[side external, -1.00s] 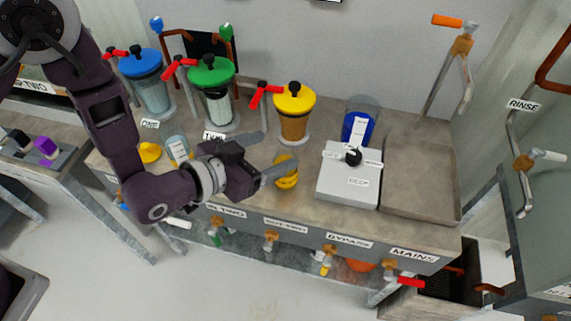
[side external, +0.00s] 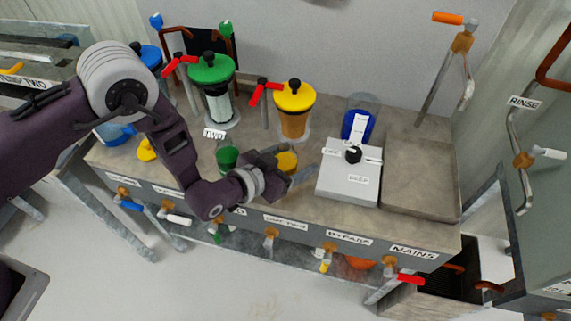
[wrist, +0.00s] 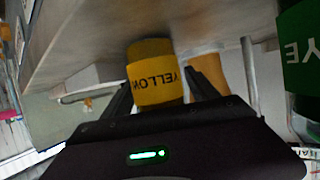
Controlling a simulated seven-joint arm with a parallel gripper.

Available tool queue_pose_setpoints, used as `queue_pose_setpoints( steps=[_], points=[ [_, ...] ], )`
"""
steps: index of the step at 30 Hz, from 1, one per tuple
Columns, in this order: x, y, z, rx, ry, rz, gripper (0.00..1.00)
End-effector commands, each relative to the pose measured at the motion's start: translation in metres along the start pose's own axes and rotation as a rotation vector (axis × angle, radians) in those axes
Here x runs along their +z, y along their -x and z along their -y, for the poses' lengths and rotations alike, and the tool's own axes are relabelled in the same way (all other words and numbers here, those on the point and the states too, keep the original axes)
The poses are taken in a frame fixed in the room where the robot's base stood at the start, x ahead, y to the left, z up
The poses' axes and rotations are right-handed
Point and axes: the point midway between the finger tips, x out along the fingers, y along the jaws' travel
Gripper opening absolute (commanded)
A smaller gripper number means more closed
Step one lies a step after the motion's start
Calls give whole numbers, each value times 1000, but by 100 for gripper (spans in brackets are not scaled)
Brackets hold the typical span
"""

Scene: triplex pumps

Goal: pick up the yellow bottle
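The yellow bottle (side external: 287,161) stands on the bench left of the grey switch box. In the wrist view the yellow bottle (wrist: 155,85) shows a label reading YELLOW, and its lower part is hidden behind my gripper. My gripper (side external: 298,160) reaches in low from the left, with one finger on each side of the bottle. In the wrist view the fingers of my gripper (wrist: 160,88) flank the bottle closely. They look open, and I see no clear grip on it.
A green bottle (side external: 227,157) stands just left of my gripper. A yellow-lidded pump jar (side external: 295,110) and a green-lidded one (side external: 211,85) stand behind. The grey switch box (side external: 350,172) is close on the right, with a flat tray (side external: 420,180) beyond it.

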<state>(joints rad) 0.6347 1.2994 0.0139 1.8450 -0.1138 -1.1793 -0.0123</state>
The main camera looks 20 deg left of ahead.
Motion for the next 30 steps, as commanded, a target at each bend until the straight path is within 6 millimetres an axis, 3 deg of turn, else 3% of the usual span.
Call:
queue_pose_setpoints(
  steps=[1, 9, 10, 20, 30],
  points=[
    [0, 0, 0, 0, 0, 0, 56],
    [0, 0, 0, 0, 0, 0, 3],
    [-1, 0, 0, 0, 0, -2, 0],
    [-4, 1, 0, 0, 0, -2, 0],
    [-34, 13, 0, 0, 0, -3, 0]
  ],
)
